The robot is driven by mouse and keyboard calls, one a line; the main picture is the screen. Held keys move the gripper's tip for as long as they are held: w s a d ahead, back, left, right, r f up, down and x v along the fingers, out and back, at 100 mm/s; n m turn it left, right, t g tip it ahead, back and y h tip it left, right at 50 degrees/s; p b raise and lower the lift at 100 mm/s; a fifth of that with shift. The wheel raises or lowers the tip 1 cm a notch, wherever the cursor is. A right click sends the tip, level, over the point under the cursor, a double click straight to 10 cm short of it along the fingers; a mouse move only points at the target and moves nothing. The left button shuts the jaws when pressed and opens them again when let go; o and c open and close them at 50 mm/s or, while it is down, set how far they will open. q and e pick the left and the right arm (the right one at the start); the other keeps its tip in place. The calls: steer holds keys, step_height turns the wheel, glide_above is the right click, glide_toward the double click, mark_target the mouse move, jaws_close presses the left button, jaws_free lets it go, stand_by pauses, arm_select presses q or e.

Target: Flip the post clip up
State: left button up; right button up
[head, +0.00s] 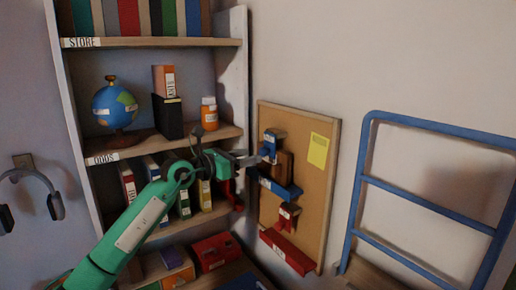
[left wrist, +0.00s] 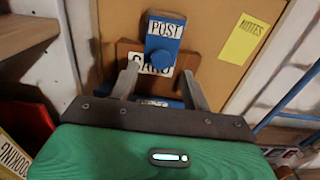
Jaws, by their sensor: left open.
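The post clip (head: 270,146) is blue with a white POST label and sits on the upper part of a cork board (head: 313,190). In the left wrist view the post clip (left wrist: 164,40) is straight ahead, with a round blue knob hanging over a brown card (left wrist: 128,52) labelled CARD. My left gripper (head: 256,159) is at the board, close to the clip. In the wrist view its two open fingers (left wrist: 161,86) stand either side of the card's lower part, just below the knob. Contact cannot be told. My right gripper is not in view.
Below the clip are a blue ledge (head: 281,188), a red clip (head: 288,215) and a red ledge (head: 286,251). A yellow note (head: 318,151) is at the right. A shelf unit (head: 237,80) stands left of the board; a blue rail frame (head: 362,180) is to the right.

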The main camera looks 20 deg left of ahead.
arm_select(q)
steer(key=p+x, duration=0.1)
steer(key=x, duration=0.3)
steer(key=shift+d, duration=0.1)
steer(key=shift+c, duration=0.5)
steer(key=c, duration=0.9)
steer(key=shift+r+p, duration=0.25)
steer(key=shift+p, duration=0.1)
steer(key=g+y+p, duration=1)
steer(key=g+p, duration=0.2)
steer(key=p, duration=0.5)
glide_toward(261, 153)
steer(key=f, duration=0.1)
steer(key=shift+a+f+g+p, duration=0.15)
steer(key=shift+a+g+p, duration=0.15)
steer(key=shift+p, duration=0.05)
